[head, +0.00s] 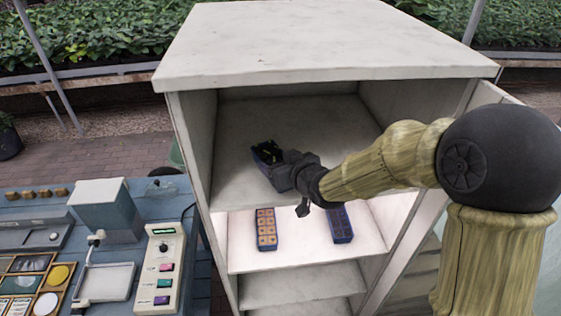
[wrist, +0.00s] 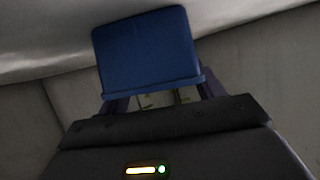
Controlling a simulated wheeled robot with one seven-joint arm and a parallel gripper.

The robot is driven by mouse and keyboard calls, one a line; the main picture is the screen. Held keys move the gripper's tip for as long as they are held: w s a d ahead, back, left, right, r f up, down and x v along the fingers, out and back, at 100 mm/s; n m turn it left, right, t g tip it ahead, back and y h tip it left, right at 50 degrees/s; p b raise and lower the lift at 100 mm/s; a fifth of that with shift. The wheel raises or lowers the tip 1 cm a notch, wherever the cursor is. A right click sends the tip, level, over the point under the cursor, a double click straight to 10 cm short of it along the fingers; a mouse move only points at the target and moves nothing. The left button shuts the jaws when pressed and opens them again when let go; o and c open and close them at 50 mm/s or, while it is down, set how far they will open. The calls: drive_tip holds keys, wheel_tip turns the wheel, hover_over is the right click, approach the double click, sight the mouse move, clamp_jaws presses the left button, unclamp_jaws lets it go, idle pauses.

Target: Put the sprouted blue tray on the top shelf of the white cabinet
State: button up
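The sprouted blue tray (head: 261,159), with dark soil and small green sprouts, is inside the top compartment of the white cabinet (head: 320,42), over the top shelf (head: 228,187). I cannot tell whether it touches the shelf. My gripper (head: 280,172) is at the tray's near end. In the wrist view the tray's plain blue face (wrist: 147,48) fills the space beyond my gripper (wrist: 163,95), with a finger on each side of the tray and bits of green between them. The gripper looks shut on the tray; the finger contact is partly hidden.
On the lit shelf below stand a tray with orange cells (head: 266,229) and another blue tray (head: 340,224) with dark cells. A blue table (head: 133,259) with devices stands to the left. The cabinet's side walls and top bound the compartment; its right part is free behind my arm.

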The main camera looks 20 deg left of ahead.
drive_tip(key=o, duration=0.3)
drive_tip(key=shift+d+r, duration=0.1)
drive_tip(key=b+v, duration=0.1)
drive_tip(key=v, duration=1.1)
idle(0.6)
